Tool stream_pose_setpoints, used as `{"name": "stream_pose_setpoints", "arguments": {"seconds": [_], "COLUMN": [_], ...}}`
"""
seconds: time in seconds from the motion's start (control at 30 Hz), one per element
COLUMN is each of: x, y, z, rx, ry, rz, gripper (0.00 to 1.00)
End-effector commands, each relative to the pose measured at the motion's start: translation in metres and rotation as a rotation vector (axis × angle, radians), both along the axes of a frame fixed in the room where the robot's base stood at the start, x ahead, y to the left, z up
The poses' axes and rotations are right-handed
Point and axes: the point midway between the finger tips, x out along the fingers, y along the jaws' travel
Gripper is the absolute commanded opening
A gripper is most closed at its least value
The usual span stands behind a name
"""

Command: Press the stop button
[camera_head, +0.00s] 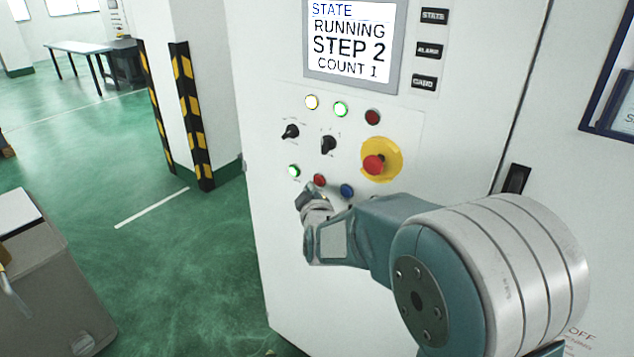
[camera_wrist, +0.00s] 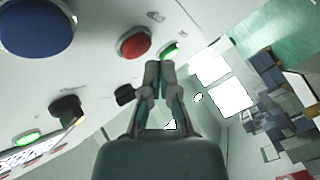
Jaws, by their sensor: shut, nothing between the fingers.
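A small red push button (camera_head: 320,180) sits on the white cabinet's panel, between a lit green button (camera_head: 294,171) and a blue button (camera_head: 347,190). Its label is too small to read. In the wrist view the red button (camera_wrist: 133,42) is just up and left of my fingertips, with the green button (camera_wrist: 169,51) just above them. My gripper (camera_wrist: 159,67) is shut and empty. In the head view my gripper (camera_head: 306,193) is just below the green and red buttons. I cannot tell whether it touches the panel.
A red mushroom button (camera_head: 374,164) on a yellow plate is up and right. Two black knobs (camera_head: 290,132) (camera_head: 328,144) and several lamps are above. The screen (camera_head: 350,42) reads RUNNING, STEP 2, COUNT 1. A striped post (camera_head: 190,115) and open green floor are left.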

Motion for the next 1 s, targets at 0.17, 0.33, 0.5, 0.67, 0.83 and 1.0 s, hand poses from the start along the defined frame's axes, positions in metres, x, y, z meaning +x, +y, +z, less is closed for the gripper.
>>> {"name": "stream_pose_setpoints", "arguments": {"seconds": [0.17, 0.33, 0.5, 0.67, 0.83, 1.0], "x": [0.0000, 0.0000, 0.0011, 0.0048, 0.0059, 0.0059], "y": [0.0000, 0.0001, -0.0013, -0.0058, -0.0062, -0.0062], "z": [0.0000, -0.0001, 0.0003, 0.0014, 0.0015, 0.0015], "rx": [0.000, 0.000, 0.000, -0.001, 0.000, 0.000], "ry": [0.000, 0.000, -0.001, -0.001, 0.000, 0.000], "rz": [0.000, 0.000, -0.001, -0.001, 0.000, 0.000], "gripper": [0.00, 0.00, 0.00, 0.00, 0.00, 0.00]}}
